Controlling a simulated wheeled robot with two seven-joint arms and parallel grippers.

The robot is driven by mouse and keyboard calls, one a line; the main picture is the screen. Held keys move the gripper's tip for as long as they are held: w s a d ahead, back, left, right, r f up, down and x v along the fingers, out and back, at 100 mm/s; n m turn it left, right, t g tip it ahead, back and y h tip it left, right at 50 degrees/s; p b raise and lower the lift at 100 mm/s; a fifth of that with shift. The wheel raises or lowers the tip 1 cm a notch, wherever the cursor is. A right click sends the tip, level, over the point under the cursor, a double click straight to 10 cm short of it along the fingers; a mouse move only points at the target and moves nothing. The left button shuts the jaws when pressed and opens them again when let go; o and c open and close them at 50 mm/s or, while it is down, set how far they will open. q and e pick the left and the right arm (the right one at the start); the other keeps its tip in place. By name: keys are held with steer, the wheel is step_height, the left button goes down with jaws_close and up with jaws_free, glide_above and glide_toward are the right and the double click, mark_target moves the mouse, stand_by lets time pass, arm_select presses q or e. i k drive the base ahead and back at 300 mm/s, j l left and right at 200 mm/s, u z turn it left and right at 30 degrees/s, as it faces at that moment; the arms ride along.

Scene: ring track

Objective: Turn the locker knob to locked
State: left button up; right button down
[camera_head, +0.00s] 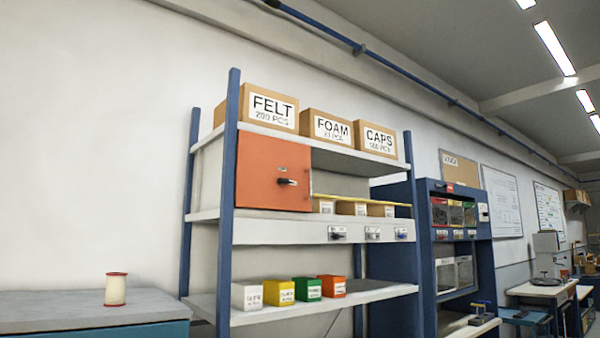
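An orange locker (272,172) is mounted in the left part of a blue-posted shelf unit, between the top shelf and the middle shelf. Its door looks shut. A small dark knob (287,182) with a lighter part sits at the right-centre of the door, its handle lying roughly sideways. The knob is too small to read any lock marking. Neither of my grippers is in view.
Boxes marked FELT (270,107), FOAM (327,128) and CAPS (376,139) stand on the top shelf. Several coloured bins (307,289) stand on the lower shelf. A cabinet (92,311) with a spool (116,289) is at left. A blue rack (458,240) stands at right.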

mark_target(282, 181)
steer(key=i+l+z, duration=0.25)
steer(key=i+l, duration=0.3)
steer(key=i+l+z, duration=0.3)
steer(key=i+l, duration=0.25)
